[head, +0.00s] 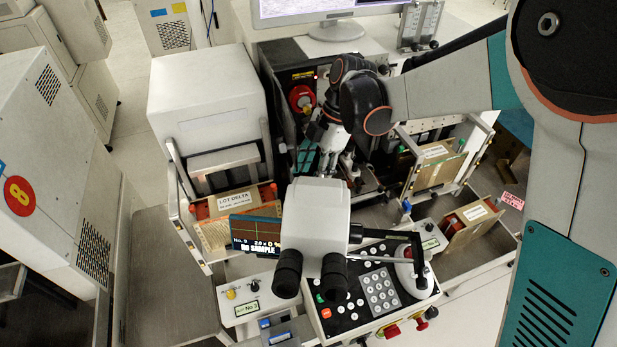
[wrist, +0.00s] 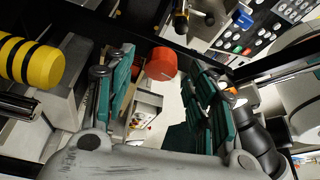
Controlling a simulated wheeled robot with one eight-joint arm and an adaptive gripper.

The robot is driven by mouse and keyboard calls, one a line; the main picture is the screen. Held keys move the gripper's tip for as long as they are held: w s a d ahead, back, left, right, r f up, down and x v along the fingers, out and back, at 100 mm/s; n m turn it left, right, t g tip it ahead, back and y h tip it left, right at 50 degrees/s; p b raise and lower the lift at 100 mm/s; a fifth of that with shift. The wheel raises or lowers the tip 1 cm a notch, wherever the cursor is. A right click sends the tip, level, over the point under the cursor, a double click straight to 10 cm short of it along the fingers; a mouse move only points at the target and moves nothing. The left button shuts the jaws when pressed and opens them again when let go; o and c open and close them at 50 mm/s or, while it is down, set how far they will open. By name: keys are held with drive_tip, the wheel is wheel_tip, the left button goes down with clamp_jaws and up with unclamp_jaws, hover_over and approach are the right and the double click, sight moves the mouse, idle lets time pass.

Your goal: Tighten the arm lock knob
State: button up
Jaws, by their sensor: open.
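In the wrist view a red-orange round knob (wrist: 160,64) shows between and just beyond the fingertips of my gripper (wrist: 157,58). It may be the arm lock knob, but no label confirms this. The two teal-padded fingers stand apart on either side of it, with nothing held. I cannot tell whether either finger touches it. In the head view my gripper (head: 326,158) reaches down behind the white microscope head (head: 317,218) of the bonding machine. Its fingertips and this knob are hidden there.
A yellow-and-black striped cylinder (wrist: 32,62) lies left of my fingers in the wrist view. In the head view a keypad console (head: 372,290) sits at the front. A box labelled LOT DELTA (head: 232,205) stands left of the microscope, and brown boxes (head: 436,168) stand right.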

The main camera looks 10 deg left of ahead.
drive_tip(key=shift+s+a+f, duration=0.15)
drive_tip(key=shift+f, duration=0.45)
drive_tip(key=c, duration=1.1)
drive_tip(key=shift+o, duration=0.2)
drive_tip(key=shift+m, duration=0.3)
drive_tip(key=m+t, duration=0.1)
drive_tip(key=m, duration=0.1)
drive_tip(key=m+t+y+b, duration=0.1)
drive_tip(key=m, duration=0.2)
drive_tip(key=shift+s, duration=0.2)
drive_tip(key=m, duration=0.2)
drive_tip(key=m+t+b, duration=0.1)
drive_tip(key=m, duration=0.1)
drive_tip(key=m+t, duration=0.1)
drive_tip(key=m, duration=0.1)
drive_tip(key=shift+s+r, duration=0.1)
drive_tip(key=shift+s, duration=0.15)
drive_tip(key=shift+m+t, duration=0.3)
drive_tip(key=shift+m, duration=0.1)
